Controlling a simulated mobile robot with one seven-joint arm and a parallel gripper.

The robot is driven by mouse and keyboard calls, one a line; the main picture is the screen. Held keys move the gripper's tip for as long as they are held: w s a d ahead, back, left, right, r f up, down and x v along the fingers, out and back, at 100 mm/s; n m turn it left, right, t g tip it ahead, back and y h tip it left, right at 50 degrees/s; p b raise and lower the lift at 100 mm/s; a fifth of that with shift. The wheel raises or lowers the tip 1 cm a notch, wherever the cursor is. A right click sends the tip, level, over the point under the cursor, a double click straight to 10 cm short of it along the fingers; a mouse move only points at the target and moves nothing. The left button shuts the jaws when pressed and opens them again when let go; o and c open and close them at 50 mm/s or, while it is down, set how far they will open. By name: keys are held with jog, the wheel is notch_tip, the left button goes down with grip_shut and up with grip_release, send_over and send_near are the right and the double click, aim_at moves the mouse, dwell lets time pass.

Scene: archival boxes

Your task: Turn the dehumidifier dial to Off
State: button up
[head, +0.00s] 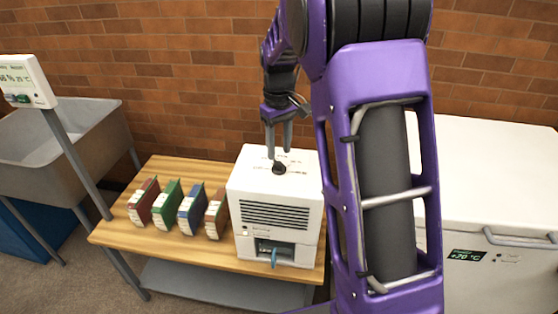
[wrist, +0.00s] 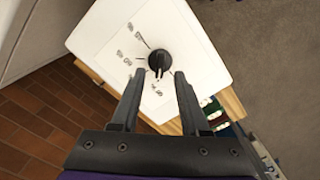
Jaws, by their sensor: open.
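The white dehumidifier (head: 274,190) stands on the wooden table, with dark vent slots and a small recess with a blue part on its front. Its black dial (head: 279,168) is on the top face. In the wrist view the round dial (wrist: 158,62) has a raised grip and small printed marks around it, too small to read. My gripper (head: 279,154) is above the dial, pointing down. In the wrist view my gripper (wrist: 154,73) is open, its two fingertips on either side of the dial's near edge. I cannot tell whether they touch it.
Several coloured archival boxes (head: 179,208) stand left of the dehumidifier on the wooden table (head: 118,232). A grey sink (head: 90,125) and a display panel (head: 27,82) on a post are at left. A white chest freezer (head: 490,180) is at right, a brick wall behind.

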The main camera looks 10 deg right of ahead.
aim_at(279, 162)
jog(key=shift+f, duration=1.85)
grip_shut()
